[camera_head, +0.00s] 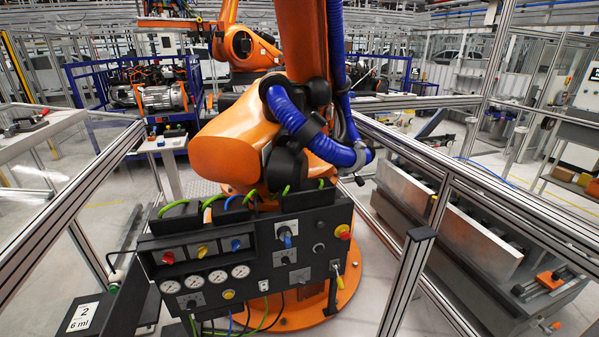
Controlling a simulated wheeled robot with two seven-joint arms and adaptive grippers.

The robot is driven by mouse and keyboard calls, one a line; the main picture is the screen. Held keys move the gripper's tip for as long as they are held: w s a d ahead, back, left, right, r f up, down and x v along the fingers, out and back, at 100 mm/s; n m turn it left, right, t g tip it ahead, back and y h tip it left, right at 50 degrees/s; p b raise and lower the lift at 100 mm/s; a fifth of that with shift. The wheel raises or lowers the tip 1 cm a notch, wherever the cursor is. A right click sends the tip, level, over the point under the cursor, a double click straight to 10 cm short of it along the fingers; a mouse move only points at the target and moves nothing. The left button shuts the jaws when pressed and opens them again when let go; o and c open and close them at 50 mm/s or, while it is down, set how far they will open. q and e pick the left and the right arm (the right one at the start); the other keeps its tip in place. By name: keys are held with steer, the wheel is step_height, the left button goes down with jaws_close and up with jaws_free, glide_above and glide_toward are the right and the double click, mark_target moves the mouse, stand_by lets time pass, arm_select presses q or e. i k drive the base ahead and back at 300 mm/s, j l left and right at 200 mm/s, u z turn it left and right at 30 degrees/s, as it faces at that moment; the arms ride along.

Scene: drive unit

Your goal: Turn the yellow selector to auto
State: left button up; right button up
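A dark control panel (262,257) stands in front of the orange robot arm. A small yellow selector (202,251) sits on the panel's upper left part, between a red selector (168,257) and a blue selector (236,244). Its position and any "auto" marking are too small to read. A round yellow button (228,294) sits lower, beside the gauges. Neither of my grippers shows in the head view.
Several white gauges (193,279) line the panel below the selectors. A red knob on yellow (343,232) and a yellow-handled lever (340,281) are at its right. Metal rails (70,197) flank both sides.

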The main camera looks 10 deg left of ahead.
mark_target(202, 250)
steer(key=u, duration=1.3)
